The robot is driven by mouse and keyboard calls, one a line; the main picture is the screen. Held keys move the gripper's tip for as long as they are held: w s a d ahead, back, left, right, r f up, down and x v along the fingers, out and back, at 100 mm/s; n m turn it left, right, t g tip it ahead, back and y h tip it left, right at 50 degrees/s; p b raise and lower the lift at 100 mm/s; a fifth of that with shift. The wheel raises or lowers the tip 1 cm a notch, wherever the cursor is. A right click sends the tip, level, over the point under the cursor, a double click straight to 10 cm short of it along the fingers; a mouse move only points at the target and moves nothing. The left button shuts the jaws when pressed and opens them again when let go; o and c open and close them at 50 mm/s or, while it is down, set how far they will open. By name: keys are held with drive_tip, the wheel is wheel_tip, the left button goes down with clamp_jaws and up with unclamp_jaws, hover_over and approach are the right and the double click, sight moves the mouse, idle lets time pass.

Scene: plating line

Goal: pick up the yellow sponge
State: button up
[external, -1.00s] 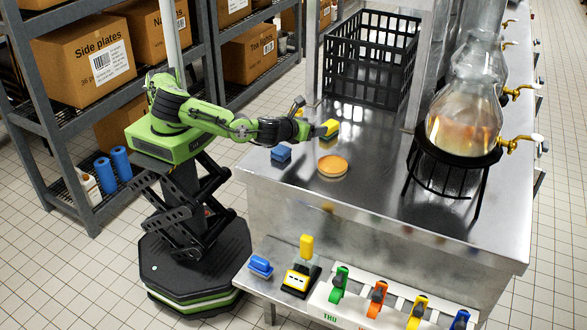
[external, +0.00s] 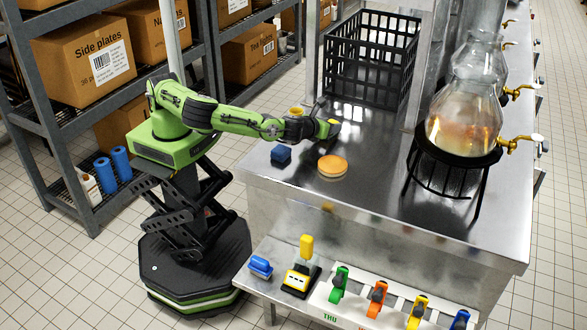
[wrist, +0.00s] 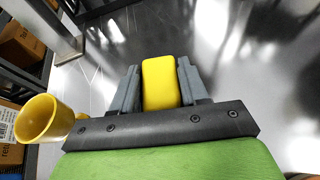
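The yellow sponge (wrist: 162,84) is between the two grey fingers of my gripper (wrist: 158,80) in the wrist view. The fingers flank it closely on both sides, and my gripper looks shut on it. In the external view, the sponge (external: 334,129) shows as a small yellow patch at the tip of my gripper (external: 326,130), over the steel counter (external: 390,220). The gripper hides part of it. I cannot tell whether the sponge touches the counter.
A yellow mug (wrist: 38,118) is close on the left in the wrist view. A blue block (external: 281,154) and a round orange piece (external: 332,165) lie near my arm. A black crate (external: 370,60) stands behind, and a glass flask on a black stand (external: 455,157) to the right.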

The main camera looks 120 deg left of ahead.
drive_tip(key=c, duration=0.5)
